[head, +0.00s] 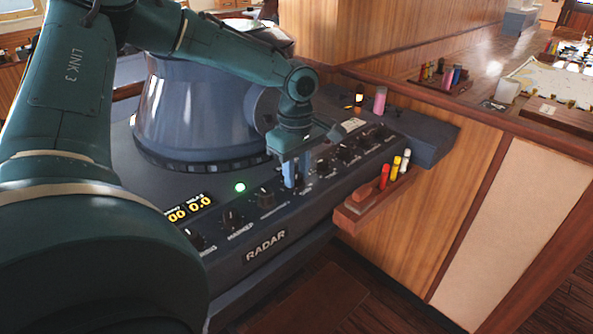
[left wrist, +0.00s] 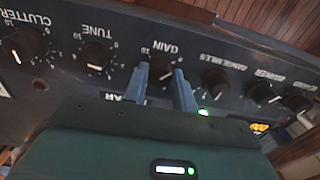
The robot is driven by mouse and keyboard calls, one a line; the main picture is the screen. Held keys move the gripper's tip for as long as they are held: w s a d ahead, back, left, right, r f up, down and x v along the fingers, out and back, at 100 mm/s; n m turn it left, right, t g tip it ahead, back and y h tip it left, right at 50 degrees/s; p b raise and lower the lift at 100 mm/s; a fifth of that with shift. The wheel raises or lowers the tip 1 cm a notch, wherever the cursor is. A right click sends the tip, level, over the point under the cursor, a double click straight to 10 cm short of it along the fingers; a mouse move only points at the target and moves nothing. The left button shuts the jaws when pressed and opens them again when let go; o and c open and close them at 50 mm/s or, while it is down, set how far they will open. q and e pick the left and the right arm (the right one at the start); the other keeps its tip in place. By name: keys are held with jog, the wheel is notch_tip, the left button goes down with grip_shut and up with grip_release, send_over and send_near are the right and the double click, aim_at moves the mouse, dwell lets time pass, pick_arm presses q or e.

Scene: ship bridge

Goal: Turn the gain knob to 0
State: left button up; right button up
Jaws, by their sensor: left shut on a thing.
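The gain knob (left wrist: 161,70) is a dark round knob under the upside-down GAIN label in the left wrist view. My left gripper (left wrist: 161,82) has its two blue fingers on either side of the knob and is shut on it. In the head view my left gripper (head: 296,178) points down at the front row of the radar panel, and its fingers hide the gain knob there. I cannot make out which mark the knob's pointer faces. My right gripper is not in view.
The radar console (head: 225,257) has other knobs close by: the tune knob (left wrist: 95,55) and the range knob (left wrist: 215,82) flank the gain knob. A green light (head: 240,187) glows on the panel.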

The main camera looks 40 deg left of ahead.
aim_at(296, 174)
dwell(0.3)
pick_arm(q)
jog(key=o, duration=1)
notch_tip(296, 174, up, 13)
jog(key=shift+r, duration=0.1)
jog(key=shift+a, duration=0.1)
dwell(0.3)
